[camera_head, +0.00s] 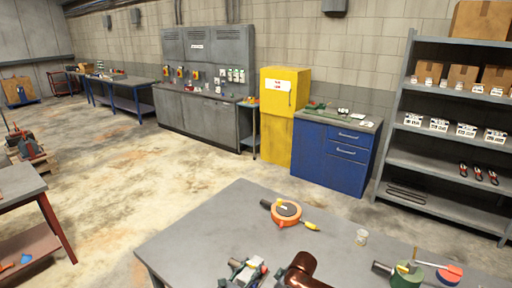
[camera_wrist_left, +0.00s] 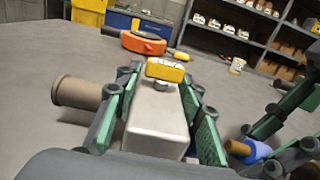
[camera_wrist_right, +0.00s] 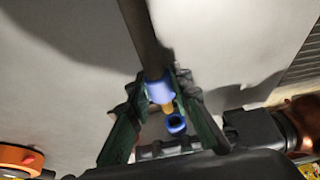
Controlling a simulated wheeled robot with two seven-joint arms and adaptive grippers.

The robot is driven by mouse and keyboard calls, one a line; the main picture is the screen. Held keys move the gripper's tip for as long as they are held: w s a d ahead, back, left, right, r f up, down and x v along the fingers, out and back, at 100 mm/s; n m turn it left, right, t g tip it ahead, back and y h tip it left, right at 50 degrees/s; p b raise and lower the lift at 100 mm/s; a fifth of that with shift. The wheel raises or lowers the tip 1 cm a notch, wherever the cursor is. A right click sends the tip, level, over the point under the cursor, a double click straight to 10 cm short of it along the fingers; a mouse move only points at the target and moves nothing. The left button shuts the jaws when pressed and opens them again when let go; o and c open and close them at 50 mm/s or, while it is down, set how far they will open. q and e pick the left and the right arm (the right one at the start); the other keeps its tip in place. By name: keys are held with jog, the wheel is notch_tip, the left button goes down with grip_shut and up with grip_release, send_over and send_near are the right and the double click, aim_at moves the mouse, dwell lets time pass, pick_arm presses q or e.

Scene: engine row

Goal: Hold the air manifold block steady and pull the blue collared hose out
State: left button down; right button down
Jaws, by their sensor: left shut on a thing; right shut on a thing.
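The pale metal manifold block (camera_wrist_left: 158,120), with a yellow-and-white piece on its far end, sits between the green-padded fingers of my left gripper (camera_wrist_left: 162,110), which is shut on it. My left gripper also shows at the bottom of the head view (camera_head: 246,270). The dark hose (camera_wrist_right: 140,35) ends in a blue collar (camera_wrist_right: 158,90) with a brass tip (camera_wrist_right: 167,107). My right gripper (camera_wrist_right: 160,95) is shut on the hose at the collar. In the left wrist view, the blue collar (camera_wrist_left: 256,150) and brass tip are apart from the block, to its right. A blue ring (camera_wrist_right: 176,123) lies close beyond the tip; its attachment is unclear.
An orange round reel (camera_head: 287,212) lies on the grey table (camera_head: 210,235). A small clear cup (camera_head: 361,237) stands to its right. A tan cylinder (camera_wrist_left: 75,92) is left of the block. Green (camera_head: 405,278) and red (camera_head: 450,273) items lie at the front right.

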pick_arm(q)
jog(key=shift+f, duration=0.15)
pick_arm(e)
jog(key=shift+s+d, duration=0.25)
jog(key=shift+d, duration=0.2)
pick_arm(q)
jog(key=shift+d, duration=0.1)
pick_arm(e)
jog(key=shift+r, duration=3.5)
jog(key=shift+s+d, duration=0.4)
jog(key=shift+d, duration=0.25)
jog(key=shift+s+d, duration=0.35)
jog(key=shift+d, duration=0.25)
jog(key=shift+f, duration=0.25)
jog(key=shift+f, duration=3.25)
jog(key=c, duration=1.9)
grip_release()
jog(key=shift+c, duration=0.2)
